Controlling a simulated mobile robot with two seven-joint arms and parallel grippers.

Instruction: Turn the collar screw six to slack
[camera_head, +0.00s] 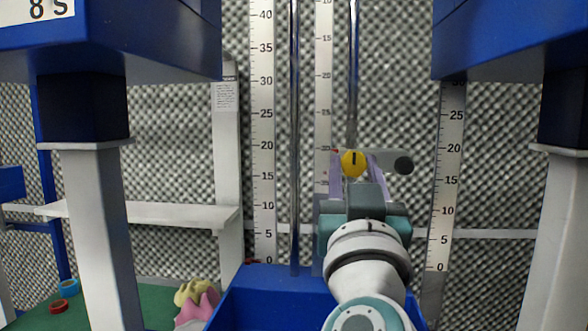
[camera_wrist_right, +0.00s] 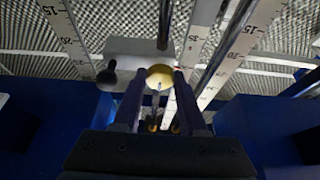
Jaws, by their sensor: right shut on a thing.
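The collar screw is a round yellow knob (camera_head: 353,162) with a short black mark that stands upright in the head view. It sits at the front of a grey collar (camera_head: 387,160) on a vertical metal rod (camera_head: 353,70). A black knob (camera_head: 404,165) sticks out at the collar's right end. My right gripper (camera_head: 355,170) has its purple fingers on either side of the yellow knob, shut on it. In the right wrist view the yellow knob (camera_wrist_right: 160,76) shows between the fingertips, with the black knob (camera_wrist_right: 106,77) to the left. My left gripper is not in view.
Vertical rulers (camera_head: 262,130) and another metal rod (camera_head: 294,130) stand close to the left of the collar. Blue-topped posts (camera_head: 92,220) flank the space. A white shelf (camera_head: 150,214) is at left. Tape rolls (camera_head: 69,288) lie on a green surface (camera_head: 160,300).

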